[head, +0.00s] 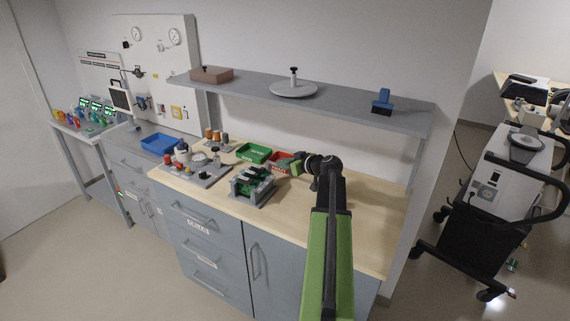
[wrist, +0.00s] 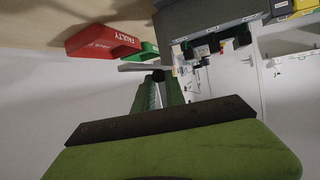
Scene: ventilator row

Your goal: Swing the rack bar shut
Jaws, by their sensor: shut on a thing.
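The rack (head: 252,186) stands on the wooden worktop, a grey frame with green boards in it. In the wrist view a light grey bar (wrist: 140,67), which looks like the rack bar, crosses at the tips of my fingers. My gripper (wrist: 160,78) is shut on it, at a small dark part of the bar. In the head view my gripper (head: 281,167) is just right of and behind the rack, with the arm reaching in from the right. How far the bar stands from the rack is too small to tell.
A red bin marked FAULTY (wrist: 103,43) and a green bin (head: 254,152) stand behind the rack. A grey fixture plate (head: 198,172) with knobs is to its left. A shelf (head: 330,104) overhangs the worktop. The worktop's right end (head: 372,225) is clear.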

